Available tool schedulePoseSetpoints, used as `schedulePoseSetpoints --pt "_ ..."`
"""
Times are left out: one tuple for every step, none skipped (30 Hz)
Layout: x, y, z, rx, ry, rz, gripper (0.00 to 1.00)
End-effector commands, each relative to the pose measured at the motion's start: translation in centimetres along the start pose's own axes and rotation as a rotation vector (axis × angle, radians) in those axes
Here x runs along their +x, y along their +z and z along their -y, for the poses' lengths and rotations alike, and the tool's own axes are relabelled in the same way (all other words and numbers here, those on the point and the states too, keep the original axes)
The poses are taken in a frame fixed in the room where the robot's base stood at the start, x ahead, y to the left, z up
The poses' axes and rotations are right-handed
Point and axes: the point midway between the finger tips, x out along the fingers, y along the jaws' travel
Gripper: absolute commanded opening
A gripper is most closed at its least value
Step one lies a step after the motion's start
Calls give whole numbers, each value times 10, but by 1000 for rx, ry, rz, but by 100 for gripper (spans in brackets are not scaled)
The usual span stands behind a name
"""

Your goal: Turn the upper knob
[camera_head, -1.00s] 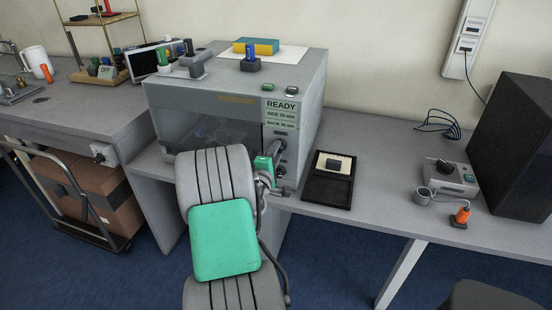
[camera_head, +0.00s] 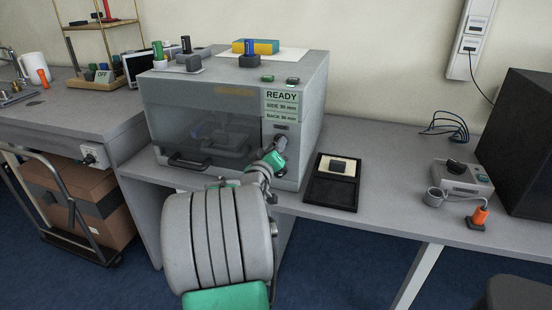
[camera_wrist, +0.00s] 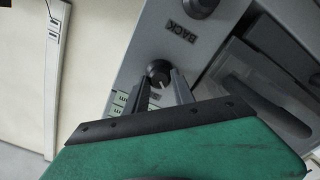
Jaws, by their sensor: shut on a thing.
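The grey machine (camera_head: 232,85) stands on the table, with a control panel at the right of its front. The upper knob (camera_wrist: 158,70) is round and dark with a pale mark, beside the green display labels. My gripper (camera_wrist: 160,80) has one finger on each side of this knob and is shut on it. In the head view my gripper (camera_head: 276,154) is at the panel and mostly covers the knob. The lower knob (camera_wrist: 202,6), dark and next to the word BACK, is at the top edge of the wrist view, clear of the fingers.
The display (camera_head: 282,104) reads READY above two lines in mm. A handle (camera_head: 188,162) sticks out from the clear front door. A black tray (camera_head: 331,190) lies right of the machine. A grey box with a dark knob (camera_head: 463,174) stands further right. Several small items stand on the machine's top.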

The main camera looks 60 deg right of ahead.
Motion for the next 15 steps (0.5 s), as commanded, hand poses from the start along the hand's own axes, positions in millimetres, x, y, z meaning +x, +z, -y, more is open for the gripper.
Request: schedulePoseSetpoints --pt "0 6 5 43 1 0 0" --pt "0 6 5 71 1 -1 0" --pt "0 6 4 109 2 -1 0" --pt "0 6 4 138 2 0 0" --pt "0 7 4 165 2 -1 0" --pt "0 7 5 203 1 0 0" --pt "0 7 5 231 1 0 0" --pt "0 7 4 258 1 -1 0" --pt "0 7 4 294 1 0 0" --pt "0 7 4 320 1 0 0" --pt "0 6 4 345 1 -1 0" --pt "0 6 4 378 1 0 0" --pt "0 6 4 401 1 -1 0" --pt "0 6 4 423 1 -1 0" --pt "0 6 4 451 1 1 0"
